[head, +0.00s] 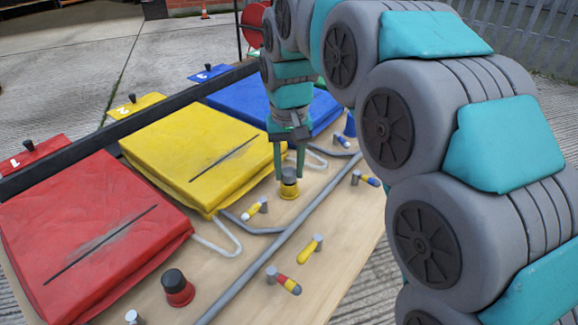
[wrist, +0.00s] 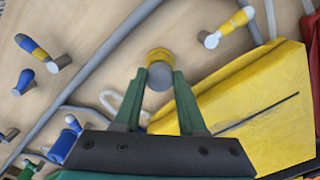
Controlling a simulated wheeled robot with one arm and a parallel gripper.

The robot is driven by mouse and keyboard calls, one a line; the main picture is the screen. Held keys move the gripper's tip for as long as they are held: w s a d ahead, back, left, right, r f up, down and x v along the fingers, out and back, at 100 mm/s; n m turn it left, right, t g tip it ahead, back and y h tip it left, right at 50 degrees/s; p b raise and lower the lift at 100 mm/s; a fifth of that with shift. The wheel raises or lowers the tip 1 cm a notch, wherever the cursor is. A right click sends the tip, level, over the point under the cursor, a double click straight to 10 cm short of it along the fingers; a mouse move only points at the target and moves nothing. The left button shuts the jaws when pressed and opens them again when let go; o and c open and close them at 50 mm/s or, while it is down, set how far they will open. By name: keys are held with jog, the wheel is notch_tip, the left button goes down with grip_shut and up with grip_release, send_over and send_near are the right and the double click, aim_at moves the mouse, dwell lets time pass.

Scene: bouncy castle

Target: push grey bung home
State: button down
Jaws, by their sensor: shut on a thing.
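The grey bung (head: 289,176) stands upright at the mouth of a yellow socket (head: 289,191) on the wooden board. In the wrist view the bung (wrist: 160,77) shows as a grey disc against the yellow socket (wrist: 158,54). My gripper (head: 288,170) points down over it, one green finger on each side. The gripper (wrist: 160,76) is shut on the bung near the fingertips. The bung's upper part stands above the socket's rim. How deep its lower part sits is hidden.
A red socket with a dark bung (head: 176,284) stands front left; a blue socket (head: 349,126) stands behind right. Red (head: 90,235), yellow (head: 190,150) and blue (head: 240,100) cushions lie left and behind. A grey pipe (head: 285,235) and several coloured-handled valves (head: 311,249) lie close by.

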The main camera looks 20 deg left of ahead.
jog(key=shift+f, duration=0.2)
jog(key=shift+f, duration=0.3)
jog(key=shift+f, duration=0.15)
jog(key=shift+s+f+b, duration=0.15)
jog(key=shift+f+b, duration=0.25)
jog(key=shift+f, duration=0.15)
jog(key=shift+d+f, duration=0.1)
jog(key=shift+c, duration=2.3)
grip_release()
jog(key=shift+s+f, duration=0.1)
jog(key=shift+f, duration=0.05)
jog(key=shift+o, duration=0.3)
jog(key=shift+r, duration=0.3)
notch_tip(320, 180, up, 9)
jog(key=shift+f, duration=0.1)
